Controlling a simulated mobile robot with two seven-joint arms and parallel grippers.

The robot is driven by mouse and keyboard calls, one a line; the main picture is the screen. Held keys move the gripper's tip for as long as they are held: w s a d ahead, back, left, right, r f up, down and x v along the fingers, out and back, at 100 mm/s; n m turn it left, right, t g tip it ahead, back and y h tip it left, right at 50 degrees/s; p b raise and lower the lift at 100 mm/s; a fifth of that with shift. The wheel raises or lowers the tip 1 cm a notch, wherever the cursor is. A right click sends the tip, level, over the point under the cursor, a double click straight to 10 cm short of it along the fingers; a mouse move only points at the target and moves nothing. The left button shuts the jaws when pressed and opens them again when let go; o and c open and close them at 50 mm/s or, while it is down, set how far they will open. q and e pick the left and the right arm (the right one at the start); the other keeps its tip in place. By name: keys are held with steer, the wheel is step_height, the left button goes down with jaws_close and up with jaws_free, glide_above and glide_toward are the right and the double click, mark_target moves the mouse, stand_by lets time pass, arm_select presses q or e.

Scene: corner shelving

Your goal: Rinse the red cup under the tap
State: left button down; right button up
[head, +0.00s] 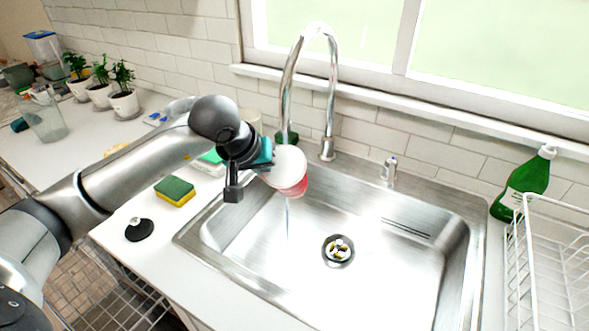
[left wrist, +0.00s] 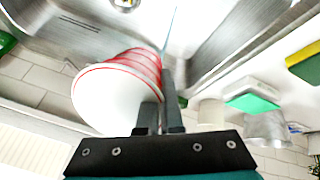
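The red cup (head: 292,178), red with a white round end, is held tilted under the tap (head: 288,90), over the left part of the sink (head: 400,270). A thin stream of water (head: 287,218) falls below it into the basin. My left gripper (head: 266,168) is at the cup's left side. In the left wrist view the cup (left wrist: 122,85) shows its white end and red bands, and the fingers (left wrist: 161,105) are closed at its side. I cannot tell whether the white end is base or opening. My right gripper is not in view.
A sponge (head: 175,190) and a black stopper (head: 139,229) lie on the counter left of the sink. A green bottle (head: 524,184) and a white dish rack (head: 550,250) stand at the right. Potted plants (head: 124,104) and a clear glass (head: 44,120) stand at the back left.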

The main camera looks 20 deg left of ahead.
arm_select(q)
steer(key=s+b, duration=0.1)
steer(key=s, duration=0.4)
steer(key=shift+d+b, duration=0.15)
steer(key=shift+b, duration=0.25)
steer(key=shift+s, duration=0.1)
stand_by(1.0)
steer(key=s+r+b, duration=0.1)
steer(key=s+r, duration=0.3)
steer(key=s, duration=0.1)
steer(key=shift+d, duration=0.15)
stand_by(0.5)
